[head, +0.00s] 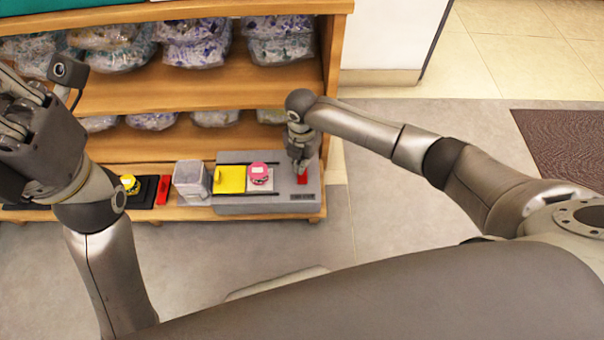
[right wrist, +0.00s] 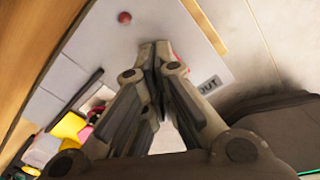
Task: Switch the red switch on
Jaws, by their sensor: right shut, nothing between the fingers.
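The red switch (head: 303,179) is on the right part of a grey box (head: 240,205) on the low shelf. My right gripper (head: 301,168) points down at it with its fingers shut and empty. In the right wrist view the shut fingertips (right wrist: 155,48) are over the pale panel and hide most of the switch, with a sliver of red beside them. I cannot tell whether they touch it, nor its position. My left gripper (head: 14,110) is raised at the left, partly cut off by the frame; its opening is unclear.
The box also carries a yellow panel (head: 229,180) and a pink round piece (head: 259,173). A clear container (head: 191,182) stands to its left. A small red round part (right wrist: 124,17) shows on the panel. Wooden shelves (head: 170,93) with bagged goods rise above. The floor in front is clear.

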